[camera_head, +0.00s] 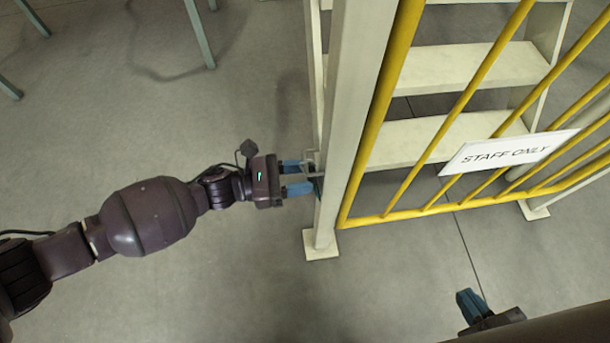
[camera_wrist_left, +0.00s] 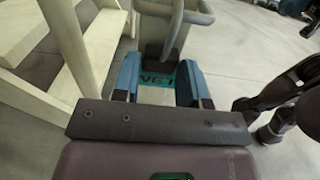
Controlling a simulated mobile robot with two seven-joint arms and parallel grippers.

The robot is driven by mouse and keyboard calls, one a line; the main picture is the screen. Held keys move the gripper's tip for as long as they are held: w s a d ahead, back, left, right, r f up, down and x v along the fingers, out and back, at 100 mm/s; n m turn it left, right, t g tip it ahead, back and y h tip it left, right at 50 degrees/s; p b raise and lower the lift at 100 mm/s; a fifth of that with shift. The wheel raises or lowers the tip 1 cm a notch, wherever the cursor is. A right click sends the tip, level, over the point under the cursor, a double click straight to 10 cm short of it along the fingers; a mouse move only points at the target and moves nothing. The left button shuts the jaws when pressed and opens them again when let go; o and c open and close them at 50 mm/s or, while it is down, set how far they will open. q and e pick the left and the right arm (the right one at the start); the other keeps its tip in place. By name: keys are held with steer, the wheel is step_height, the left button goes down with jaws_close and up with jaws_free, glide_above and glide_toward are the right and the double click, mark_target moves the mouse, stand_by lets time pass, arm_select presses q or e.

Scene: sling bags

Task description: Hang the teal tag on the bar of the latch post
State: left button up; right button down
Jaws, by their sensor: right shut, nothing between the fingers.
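The latch post (camera_head: 345,130) is a pale upright at the left end of a yellow-railed gate. A grey bar (camera_wrist_left: 165,15) bends into a loop at the top of the left wrist view, by the post. The teal tag (camera_wrist_left: 160,80) shows there between the blue fingertips, with lettering on it, below a dark piece. How it meets the bar is hidden. My left gripper (camera_head: 298,178) is beside the post, fingers apart. It also shows in the left wrist view (camera_wrist_left: 160,82); I see no clear squeeze on the tag. My right gripper (camera_head: 468,304) is shut and empty at lower right.
The yellow gate (camera_head: 380,110) carries a white STAFF ONLY sign (camera_head: 508,152). Pale steps (camera_head: 440,138) stand behind it. The post's foot (camera_head: 321,245) rests on grey floor. Table legs (camera_head: 200,35) show at upper left.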

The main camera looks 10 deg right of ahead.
arm_select(q)
jaws_close()
arm_select(e)
steer(key=shift+r, duration=0.1)
arm_select(q)
steer(key=shift+r, duration=0.15)
